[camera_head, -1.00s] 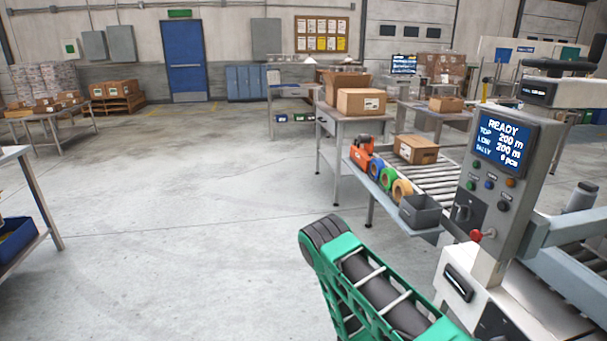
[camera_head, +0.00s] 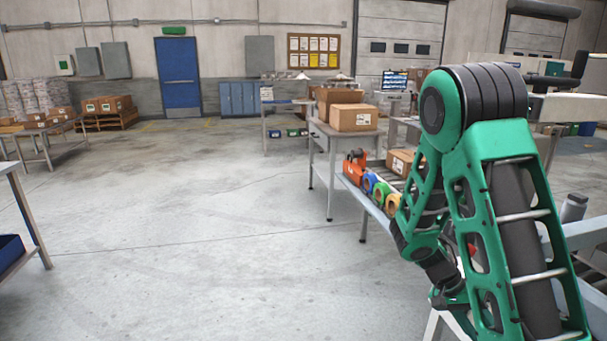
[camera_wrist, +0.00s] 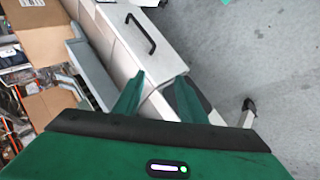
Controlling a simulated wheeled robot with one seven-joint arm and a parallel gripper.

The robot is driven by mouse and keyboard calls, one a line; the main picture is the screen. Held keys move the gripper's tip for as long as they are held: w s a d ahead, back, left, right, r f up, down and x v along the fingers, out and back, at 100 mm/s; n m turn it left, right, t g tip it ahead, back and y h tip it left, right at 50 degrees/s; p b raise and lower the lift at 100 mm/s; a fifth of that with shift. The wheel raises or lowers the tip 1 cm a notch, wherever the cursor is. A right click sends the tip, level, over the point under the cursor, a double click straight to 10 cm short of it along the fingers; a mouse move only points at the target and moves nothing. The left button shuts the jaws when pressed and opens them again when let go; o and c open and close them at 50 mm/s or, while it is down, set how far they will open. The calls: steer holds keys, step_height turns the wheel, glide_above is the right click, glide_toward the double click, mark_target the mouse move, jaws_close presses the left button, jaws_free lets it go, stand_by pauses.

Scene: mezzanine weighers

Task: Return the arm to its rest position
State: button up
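My gripper (camera_wrist: 160,82) shows in the wrist view with its two green fingers apart and nothing between them. Beyond the fingers is a pale cabinet or bench face (camera_wrist: 112,50) with a black handle (camera_wrist: 140,33). I cannot tell whether the fingers touch it. In the head view my green arm is folded, with its elbow raised high at the right and the forearm hanging down beside the near segment. My gripper cannot be made out clearly there.
A conveyor bench with tape rolls (camera_head: 381,193) and an orange tape dispenser (camera_head: 354,167) stands behind my arm. A carton (camera_head: 353,118) sits on a grey table. Open floor (camera_head: 200,230) lies to the left. The wrist view shows an open cardboard box (camera_wrist: 50,107).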

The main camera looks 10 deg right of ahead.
steer(key=s+a+r+n+t+y, duration=0.2)
steer(key=s+a+r+y, duration=0.1)
steer(key=s+r, duration=0.4)
steer(key=s+a+r+n+t+y, duration=0.2)
steer(key=s+a+r, duration=0.4)
steer(key=r, duration=0.3)
steer(key=shift+s+a+r+t+y, duration=0.2)
steer(key=shift+s+t+y, duration=0.5)
steer(key=shift+y, duration=0.1)
steer(key=shift+c, duration=0.9)
